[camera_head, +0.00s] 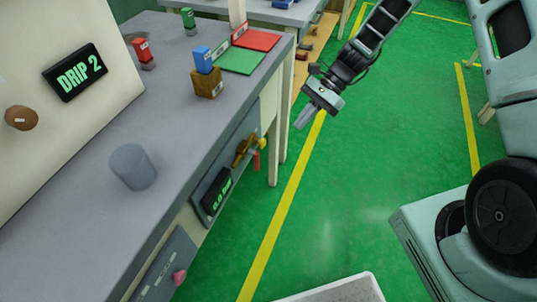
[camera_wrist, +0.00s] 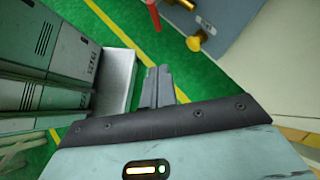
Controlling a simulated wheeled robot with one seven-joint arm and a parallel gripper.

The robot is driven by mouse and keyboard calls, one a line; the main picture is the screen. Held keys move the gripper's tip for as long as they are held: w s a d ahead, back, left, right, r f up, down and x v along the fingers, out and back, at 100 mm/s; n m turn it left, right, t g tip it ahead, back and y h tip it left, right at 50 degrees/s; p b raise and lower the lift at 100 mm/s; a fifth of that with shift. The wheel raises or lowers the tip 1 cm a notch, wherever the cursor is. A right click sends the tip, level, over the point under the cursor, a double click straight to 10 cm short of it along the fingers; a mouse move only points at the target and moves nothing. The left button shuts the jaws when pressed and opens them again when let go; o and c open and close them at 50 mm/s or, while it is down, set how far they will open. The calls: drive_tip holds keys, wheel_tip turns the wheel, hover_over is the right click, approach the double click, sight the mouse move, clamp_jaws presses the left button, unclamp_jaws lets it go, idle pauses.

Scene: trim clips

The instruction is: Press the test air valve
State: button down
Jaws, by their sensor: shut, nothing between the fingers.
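Brass valve fittings (camera_head: 243,148) with a red lever (camera_head: 257,161) stick out from the grey front panel of the workbench, beside a dark display with green text. No label that I can read marks the test air valve. My gripper (camera_head: 303,119) is shut and empty over the green floor, to the right of the bench and apart from the fittings. Its two fingers show side by side in the wrist view (camera_wrist: 158,72).
A "DRIP 2" sign (camera_head: 76,73) is on the board.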

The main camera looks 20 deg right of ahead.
sight(257, 161)
drive_tip(key=shift+f, duration=0.15)
drive_tip(key=a+r+x, duration=0.1)
drive_tip(key=r+x, duration=0.1)
drive_tip(key=x, duration=1)
drive_tip(key=shift+s+a+f+p, duration=0.3)
drive_tip(key=shift+s+a+p, duration=0.1)
drive_tip(key=shift+a, duration=0.25)
